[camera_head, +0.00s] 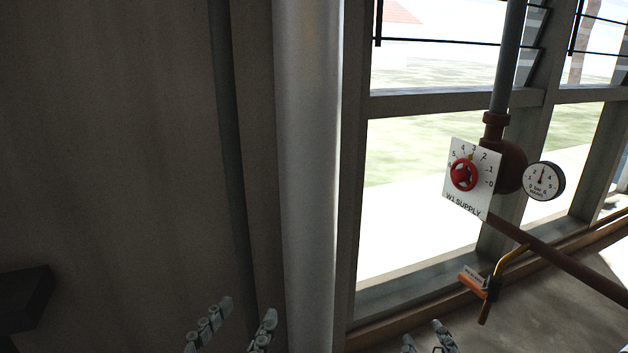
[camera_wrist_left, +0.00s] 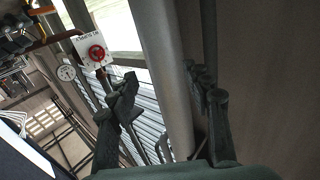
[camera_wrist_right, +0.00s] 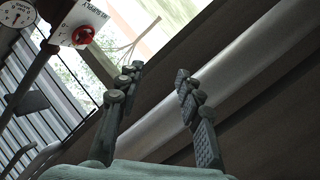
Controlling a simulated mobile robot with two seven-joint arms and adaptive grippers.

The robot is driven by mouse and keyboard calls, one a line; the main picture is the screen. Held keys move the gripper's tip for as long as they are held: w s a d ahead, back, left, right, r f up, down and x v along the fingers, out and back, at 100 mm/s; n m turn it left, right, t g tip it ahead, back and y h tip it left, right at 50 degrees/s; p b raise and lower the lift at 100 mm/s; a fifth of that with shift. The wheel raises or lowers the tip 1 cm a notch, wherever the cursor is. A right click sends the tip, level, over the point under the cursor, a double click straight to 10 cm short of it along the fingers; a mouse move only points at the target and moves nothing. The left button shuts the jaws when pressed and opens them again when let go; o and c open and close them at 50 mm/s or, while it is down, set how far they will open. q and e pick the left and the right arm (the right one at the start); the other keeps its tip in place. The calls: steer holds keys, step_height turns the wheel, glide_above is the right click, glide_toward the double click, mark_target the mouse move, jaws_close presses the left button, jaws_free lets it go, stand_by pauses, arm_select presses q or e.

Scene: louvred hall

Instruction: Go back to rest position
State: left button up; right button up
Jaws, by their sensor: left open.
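My left gripper (camera_head: 237,326) shows at the bottom edge of the head view, left of the thick grey pipe. Its fingers are apart with nothing between them, as the left wrist view (camera_wrist_left: 165,90) also shows. My right gripper (camera_head: 426,341) shows at the bottom edge, right of the pipe. Only its fingertips are in the head view. In the right wrist view (camera_wrist_right: 158,80) its fingers are apart and empty. Neither gripper touches anything visible.
A red knob (camera_head: 464,175) sits on a white "SUPPLY" plate (camera_head: 452,154), with a round gauge (camera_head: 544,181) beside it. An orange-handled lever (camera_head: 472,284) is below. The thick grey vertical pipe (camera_head: 308,150) stands between wall (camera_head: 110,150) and window.

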steer(key=s+a+r+m+y, duration=0.3)
steer(key=a+r+y, duration=0.3)
steer(key=a+r, duration=0.25)
arm_select(q)
steer(key=s+a+f+g+y+p, duration=0.1)
steer(key=a+f+g+y+p, duration=0.2)
steer(key=f, duration=0.5)
steer(key=a+f+g+y+p, duration=0.1)
steer(key=a+f+g+p, duration=0.25)
steer(key=f, duration=0.45)
arm_select(e)
steer(key=s+d+f+g+h, duration=0.1)
steer(key=d+f+g+h, duration=0.2)
steer(key=f, duration=0.4)
steer(key=s+d+f+g+h, duration=0.1)
steer(key=d+f+g, duration=0.25)
steer(key=f, duration=0.45)
arm_select(q)
steer(key=s+a+f+n+g+y+p, duration=0.2)
steer(key=s+a+f+g+p, duration=0.1)
steer(key=s+a+f+g, duration=0.4)
steer(key=s+a+f, duration=0.3)
steer(key=shift+f, duration=0.35)
arm_select(e)
steer(key=s+d+f+m+g+h, duration=0.2)
steer(key=s+d+f+g, duration=0.4)
steer(key=s+d+f, duration=0.3)
steer(key=shift+s+d+f, duration=0.4)
steer(key=shift+d+f, duration=0.05)
steer(key=shift+f, duration=0.3)
